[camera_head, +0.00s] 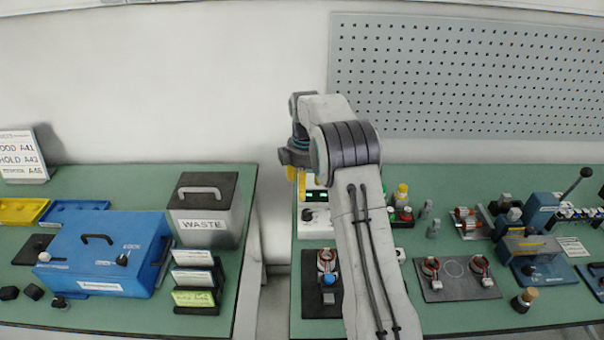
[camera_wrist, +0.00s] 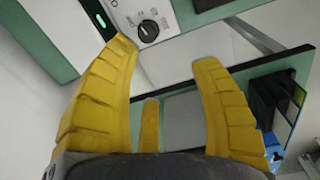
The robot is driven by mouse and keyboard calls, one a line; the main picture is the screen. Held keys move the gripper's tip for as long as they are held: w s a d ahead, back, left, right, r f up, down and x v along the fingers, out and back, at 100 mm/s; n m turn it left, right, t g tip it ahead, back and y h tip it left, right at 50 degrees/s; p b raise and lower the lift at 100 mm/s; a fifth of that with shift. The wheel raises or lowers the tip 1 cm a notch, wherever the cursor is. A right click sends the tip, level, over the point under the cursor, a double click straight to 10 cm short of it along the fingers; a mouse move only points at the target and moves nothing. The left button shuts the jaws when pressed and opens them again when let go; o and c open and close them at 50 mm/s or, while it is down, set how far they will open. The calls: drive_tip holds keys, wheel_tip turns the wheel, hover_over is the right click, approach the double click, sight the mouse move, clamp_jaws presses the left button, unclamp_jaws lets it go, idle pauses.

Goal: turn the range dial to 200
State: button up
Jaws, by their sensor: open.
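The range dial (camera_wrist: 148,31) is a round black knob with a light pointer mark on a white panel, at the top of the wrist view. Printed marks surround it, too small to read. In the head view the dial (camera_head: 307,215) sits low on the white tester (camera_head: 316,229), below a green-lit display (camera_head: 309,197). My gripper (camera_wrist: 163,52) is open and empty, its yellow fingers apart. The dial lies beyond the fingertips, nearer the left finger, and I see no contact. In the head view my gripper (camera_head: 297,180) hangs above the tester, and my arm hides the tester's right part.
A gap separates the right bench from the left bench, which holds a grey WASTE bin (camera_head: 203,217) and a blue box (camera_head: 105,255). A dark fixture (camera_head: 320,299) lies in front of the tester. Several small parts stand right of my arm.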

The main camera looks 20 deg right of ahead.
drive_tip(key=s+a+r+m, duration=0.2)
drive_tip(key=s+a+r, duration=0.1)
drive_tip(key=s+r, duration=0.3)
drive_tip(key=s+a+r+m+t+p, duration=0.1)
drive_tip(key=s+a+r+m, duration=0.1)
drive_tip(key=s+r, duration=0.4)
drive_tip(key=shift+s+a+r+m+t, duration=0.3)
drive_tip(key=shift+a+r+m, duration=0.15)
drive_tip(key=shift+r, duration=0.75)
drive_tip(key=shift+w+f, duration=0.1)
drive_tip(key=shift+w, duration=0.05)
drive_tip(key=n+g, duration=0.2)
drive_tip(key=n, duration=0.5)
hover_over(307, 212)
wheel_tip(307, 212, down, 20)
drive_tip(key=shift+w+f+b, duration=0.1)
drive_tip(key=shift+b, duration=0.35)
drive_tip(key=shift+f+p, duration=0.8)
drive_tip(key=shift+f, duration=3.05)
drive_tip(key=shift+c, duration=0.6)
clamp_jaws()
